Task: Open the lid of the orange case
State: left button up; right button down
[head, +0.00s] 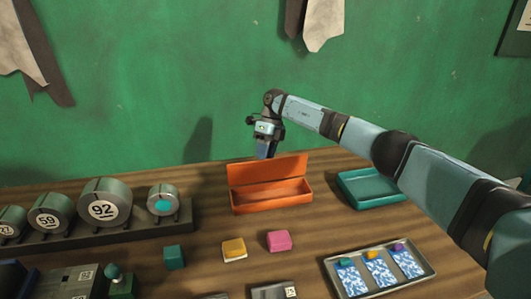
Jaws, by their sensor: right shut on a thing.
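The orange case (272,205) stands on the wooden table near the green wall. Its lid (268,172) is raised at the back and stands roughly upright, so the empty-looking inside shows. My right gripper (265,154) reaches in from the right and points down at the lid's top edge, behind it. It is shut on the lid there; the fingertips are small and partly hidden. My left gripper is not in view.
A teal tray (349,190) stands right of the case. Yellow (234,248), pink (279,240) and teal (174,257) blocks lie in front. A metal tray (337,275) with patterned cards is at front right. Numbered drums (106,204) sit in a rack at left.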

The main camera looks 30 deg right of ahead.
jog(key=shift+s+d+f, duration=0.2)
jog(key=shift+s+f, duration=0.05)
jog(key=shift+f, duration=0.45)
jog(key=c, duration=1.1)
grip_release()
jog(key=o, duration=0.3)
jog(key=shift+d+f, duration=0.1)
jog(key=shift+d, duration=0.05)
jog(key=shift+w+a, duration=0.15)
jog(key=shift+a, duration=0.05)
